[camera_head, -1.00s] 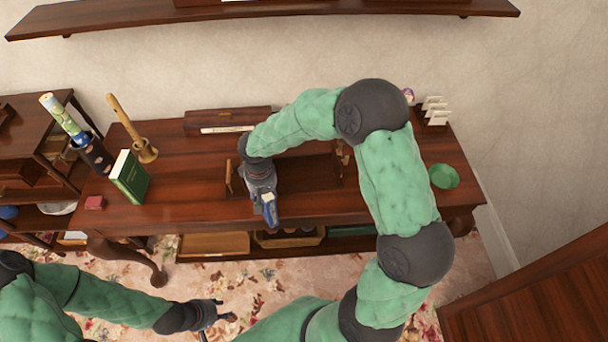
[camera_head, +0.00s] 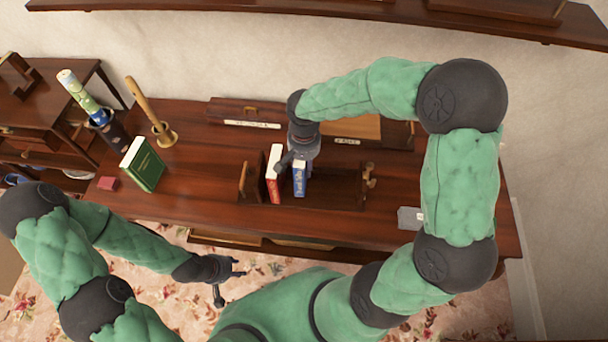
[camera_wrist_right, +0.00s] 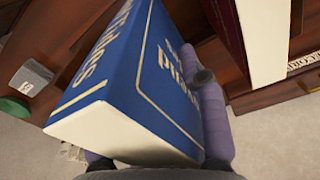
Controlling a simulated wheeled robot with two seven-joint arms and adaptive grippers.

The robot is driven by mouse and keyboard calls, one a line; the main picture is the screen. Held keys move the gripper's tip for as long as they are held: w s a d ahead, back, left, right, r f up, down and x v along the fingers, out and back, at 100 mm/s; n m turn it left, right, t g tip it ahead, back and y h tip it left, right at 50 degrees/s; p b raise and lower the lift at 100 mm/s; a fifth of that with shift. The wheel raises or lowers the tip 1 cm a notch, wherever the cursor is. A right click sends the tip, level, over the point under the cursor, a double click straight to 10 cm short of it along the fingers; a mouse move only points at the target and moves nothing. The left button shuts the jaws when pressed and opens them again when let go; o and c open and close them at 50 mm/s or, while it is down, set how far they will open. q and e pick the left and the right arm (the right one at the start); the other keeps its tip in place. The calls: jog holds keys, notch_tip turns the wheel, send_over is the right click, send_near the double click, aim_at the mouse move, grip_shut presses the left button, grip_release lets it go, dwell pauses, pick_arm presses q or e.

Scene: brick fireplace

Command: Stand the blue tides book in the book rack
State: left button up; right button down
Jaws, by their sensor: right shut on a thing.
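The blue tides book (camera_head: 299,178) is upright in the head view, held from its far end by my right gripper (camera_head: 297,158). In the right wrist view the blue book (camera_wrist_right: 130,85) fills the middle, with a finger pressed along its side. The book rack (camera_head: 335,190) is a dark wooden tray with upright ends, on the table. The blue book is over the rack's left half, just right of a red book (camera_head: 274,175). I cannot tell whether its bottom touches the rack. My left gripper (camera_head: 230,280) is open and empty, low in front of the table.
A long wooden box (camera_head: 245,112) lies behind the rack. A grey object (camera_head: 410,217) is at the right.

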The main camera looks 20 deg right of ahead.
jog(key=shift+w+f, duration=0.2)
jog(key=shift+f, duration=0.75)
notch_tip(320, 180, down, 5)
jog(key=shift+r+b, duration=0.15)
jog(key=shift+b, duration=0.6)
jog(key=shift+r, duration=0.1)
jog(key=c, duration=0.7)
grip_release()
jog(key=shift+s, duration=0.1)
